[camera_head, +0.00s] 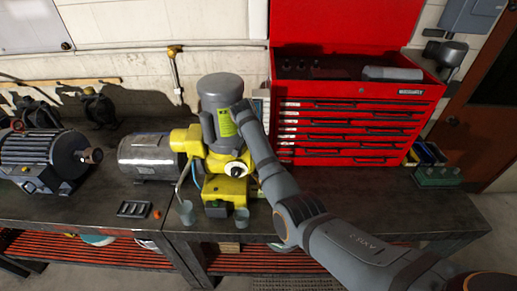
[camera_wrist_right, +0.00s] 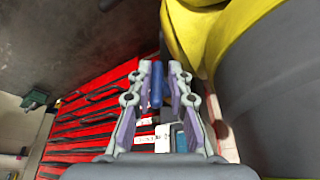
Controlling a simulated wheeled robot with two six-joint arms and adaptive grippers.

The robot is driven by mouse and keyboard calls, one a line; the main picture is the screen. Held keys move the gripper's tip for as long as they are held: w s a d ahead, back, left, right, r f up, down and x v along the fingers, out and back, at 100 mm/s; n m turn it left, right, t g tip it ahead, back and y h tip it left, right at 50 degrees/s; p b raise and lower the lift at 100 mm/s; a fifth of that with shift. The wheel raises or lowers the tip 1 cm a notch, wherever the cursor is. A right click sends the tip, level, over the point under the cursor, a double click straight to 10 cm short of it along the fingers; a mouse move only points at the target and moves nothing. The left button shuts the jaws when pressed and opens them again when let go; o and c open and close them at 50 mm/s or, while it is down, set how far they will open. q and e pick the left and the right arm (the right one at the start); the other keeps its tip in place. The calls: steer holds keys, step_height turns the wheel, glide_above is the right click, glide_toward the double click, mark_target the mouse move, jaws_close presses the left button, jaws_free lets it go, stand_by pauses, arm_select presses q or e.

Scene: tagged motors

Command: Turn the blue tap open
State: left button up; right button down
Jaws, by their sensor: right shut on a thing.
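The blue tap (camera_wrist_right: 157,86) shows in the right wrist view as a slim blue handle between the two fingers of my right gripper (camera_wrist_right: 161,70). The gripper is shut on it. The handle lies along the fingers, close beside a yellow machine body (camera_wrist_right: 205,30). The tap's mount is hidden. In the head view my right arm reaches from the lower right to the yellow and grey machine (camera_head: 215,165). My right gripper and the tap are hidden there. My left gripper is not in view.
Two electric motors (camera_head: 40,155) (camera_head: 147,157) sit at the left. A small dark tray (camera_head: 134,209) and grey cups (camera_head: 187,212) are near the front edge. The bench right of the machine is mostly clear.

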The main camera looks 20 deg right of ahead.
steer(key=shift+d, duration=0.1)
stand_by(0.5)
steer(key=c, duration=1.3)
jaws_free()
steer(key=shift+o, duration=0.2)
steer(key=v, duration=0.8)
